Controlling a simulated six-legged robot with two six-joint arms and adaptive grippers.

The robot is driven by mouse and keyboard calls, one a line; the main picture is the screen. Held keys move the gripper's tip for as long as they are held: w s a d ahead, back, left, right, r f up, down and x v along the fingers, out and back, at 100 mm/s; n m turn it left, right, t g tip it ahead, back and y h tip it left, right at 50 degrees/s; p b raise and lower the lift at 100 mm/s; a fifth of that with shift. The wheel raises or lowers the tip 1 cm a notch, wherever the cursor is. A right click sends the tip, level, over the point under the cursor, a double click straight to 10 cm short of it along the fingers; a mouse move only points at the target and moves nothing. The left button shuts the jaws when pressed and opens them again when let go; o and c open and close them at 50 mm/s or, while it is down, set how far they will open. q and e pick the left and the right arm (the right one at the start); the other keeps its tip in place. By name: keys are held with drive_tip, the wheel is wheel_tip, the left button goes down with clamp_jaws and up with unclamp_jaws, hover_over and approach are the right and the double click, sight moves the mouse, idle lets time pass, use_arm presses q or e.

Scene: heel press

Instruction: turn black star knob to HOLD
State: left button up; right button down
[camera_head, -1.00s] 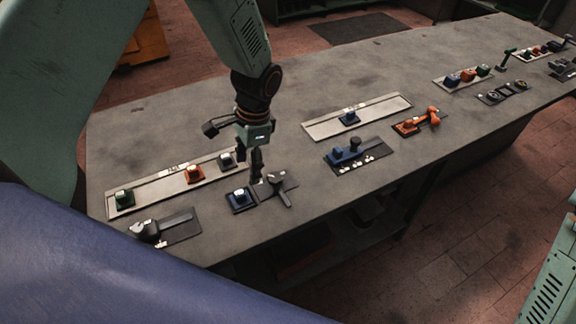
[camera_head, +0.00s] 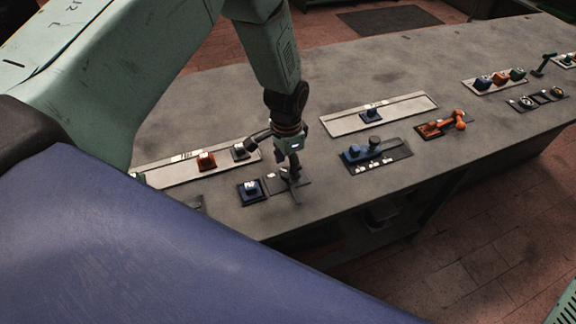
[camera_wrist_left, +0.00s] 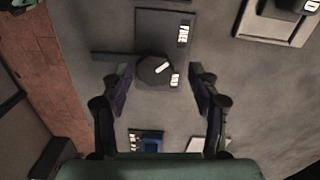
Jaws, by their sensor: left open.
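The black star knob (camera_head: 295,186) sits on a small dark plate near the front edge of the bench. In the wrist view my left gripper (camera_wrist_left: 161,76) is open, with one finger on each side of the knob. I cannot tell whether the fingers touch it. My right gripper is out of view.
A blue button (camera_head: 251,190) stands close left of the knob's plate. Behind is a pale panel (camera_head: 180,172) with an orange button (camera_head: 206,161) and a dark one. A blue lever unit (camera_head: 375,153) lies to the right. Bare bench lies between them.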

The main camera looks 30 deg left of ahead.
use_arm(q)
drive_tip(key=shift+s+f, duration=0.1)
drive_tip(key=shift+f, duration=0.15)
drive_tip(key=shift+s+d+r, duration=0.3)
drive_tip(key=shift+d, duration=0.1)
drive_tip(key=shift+w+a+f, duration=0.3)
drive_tip(key=shift+w+f, duration=0.05)
drive_tip(key=shift+w, duration=0.05)
drive_tip(key=c, duration=0.4)
drive_tip(key=shift+c, duration=0.6)
drive_tip(key=shift+s+d+r, duration=0.15)
drive_tip(key=shift+s+r, duration=0.05)
drive_tip(key=shift+s, duration=0.05)
drive_tip(key=c, duration=0.3)
clamp_jaws()
